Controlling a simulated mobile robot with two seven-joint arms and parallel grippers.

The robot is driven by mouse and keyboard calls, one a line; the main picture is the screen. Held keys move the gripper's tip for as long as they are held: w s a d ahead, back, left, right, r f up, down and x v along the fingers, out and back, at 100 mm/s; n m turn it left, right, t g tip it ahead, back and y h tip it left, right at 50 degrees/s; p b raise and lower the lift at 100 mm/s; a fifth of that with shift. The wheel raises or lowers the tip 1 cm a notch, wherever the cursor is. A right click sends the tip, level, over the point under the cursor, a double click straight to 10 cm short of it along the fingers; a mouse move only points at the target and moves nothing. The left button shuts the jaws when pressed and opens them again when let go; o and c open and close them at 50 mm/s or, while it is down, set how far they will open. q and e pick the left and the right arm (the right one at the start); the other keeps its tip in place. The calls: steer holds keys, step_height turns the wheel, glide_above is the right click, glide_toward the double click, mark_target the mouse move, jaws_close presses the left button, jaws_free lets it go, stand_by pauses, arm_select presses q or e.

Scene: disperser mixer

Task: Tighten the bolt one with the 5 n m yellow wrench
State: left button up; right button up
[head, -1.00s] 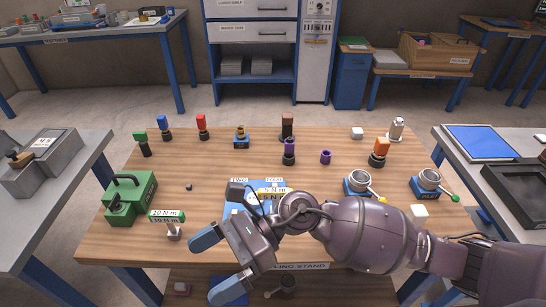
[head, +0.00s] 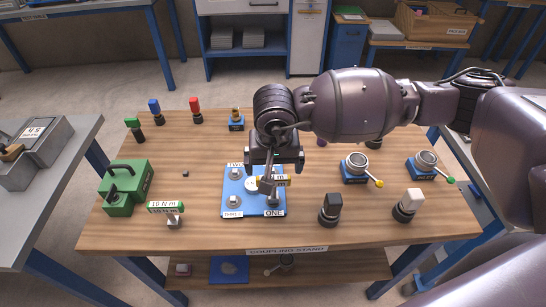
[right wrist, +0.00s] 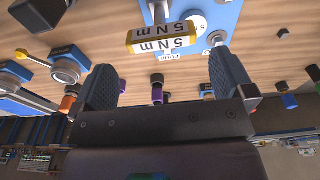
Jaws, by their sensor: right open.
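The yellow 5 N m wrench (head: 285,181) stands at the right part of the blue plate (head: 232,206), near the label ONE. In the right wrist view its yellow tag (right wrist: 162,38) lies just past and between the fingertips, with a metal shaft above it. My right gripper (head: 268,180) is open over the wrench; in its wrist view the two dark fingers (right wrist: 163,62) are apart and nothing is held. Bolt one (head: 274,199) is partly hidden by the gripper and wrench. Bolts two (head: 235,173) and three (head: 233,200) show on the plate. My left gripper is not in view.
A green 10 N m wrench (head: 166,209) and a green case (head: 126,189) stand at the left. A dark-topped piece (head: 331,207) and a white-topped piece (head: 408,205) stand right of the plate. Two blue-based cups with levers (head: 355,168) (head: 426,166) are farther right.

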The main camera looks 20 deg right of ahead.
steer(key=f, duration=0.5)
steer(key=w+f, duration=0.1)
steer(key=f, duration=0.2)
steer(key=shift+d+f, duration=0.1)
steer(key=shift+f, duration=0.1)
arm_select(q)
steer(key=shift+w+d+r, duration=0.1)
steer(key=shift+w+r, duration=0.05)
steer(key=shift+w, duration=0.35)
arm_select(e)
steer(key=shift+c, duration=0.3)
